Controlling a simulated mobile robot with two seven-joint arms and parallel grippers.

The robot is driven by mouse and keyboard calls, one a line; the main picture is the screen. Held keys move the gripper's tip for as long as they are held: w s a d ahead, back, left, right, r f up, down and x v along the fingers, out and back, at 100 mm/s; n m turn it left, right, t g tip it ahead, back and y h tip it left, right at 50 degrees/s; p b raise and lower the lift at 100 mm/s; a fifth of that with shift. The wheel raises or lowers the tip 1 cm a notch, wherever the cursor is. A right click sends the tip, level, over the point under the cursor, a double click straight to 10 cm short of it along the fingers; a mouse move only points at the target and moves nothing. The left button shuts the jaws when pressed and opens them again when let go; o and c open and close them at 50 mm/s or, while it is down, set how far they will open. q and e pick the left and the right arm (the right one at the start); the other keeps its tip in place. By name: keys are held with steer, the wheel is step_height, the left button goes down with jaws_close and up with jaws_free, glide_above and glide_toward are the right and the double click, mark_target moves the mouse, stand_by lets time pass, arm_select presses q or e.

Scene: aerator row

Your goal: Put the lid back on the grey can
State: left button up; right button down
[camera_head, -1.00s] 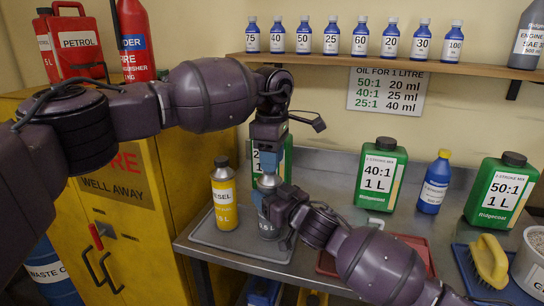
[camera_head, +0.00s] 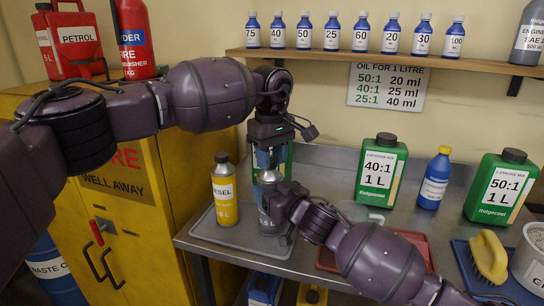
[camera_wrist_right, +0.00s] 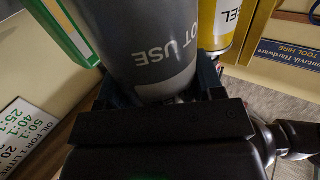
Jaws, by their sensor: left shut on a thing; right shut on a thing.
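The grey can (camera_head: 268,222) stands upright near the left of the metal bench in the head view, partly covered by my arms. My right gripper (camera_head: 272,208) is shut on the can's body from the right. In the right wrist view the can (camera_wrist_right: 152,45) fills the middle, with "NOT USE" printed on it, between the fingers. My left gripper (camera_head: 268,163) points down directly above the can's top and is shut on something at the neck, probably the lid. The lid cannot be made out clearly, nor whether it touches the can.
A yellow diesel bottle (camera_head: 224,192) stands close left of the can on a grey tray (camera_head: 215,232). A green container is behind my left gripper. The 40:1 container (camera_head: 381,175), a blue bottle (camera_head: 433,180) and the 50:1 container (camera_head: 501,188) stand to the right.

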arm_select(q)
steer(key=m, duration=0.4)
steer(key=shift+a, duration=0.1)
steer(key=m, duration=0.4)
steer(key=shift+a+m, duration=0.15)
steer(key=shift+m, duration=0.15)
steer(key=m, duration=0.7)
steer(key=shift+a, duration=0.15)
steer(key=o, duration=0.9)
steer(key=shift+r, duration=2.25)
steer(key=shift+c, duration=0.4)
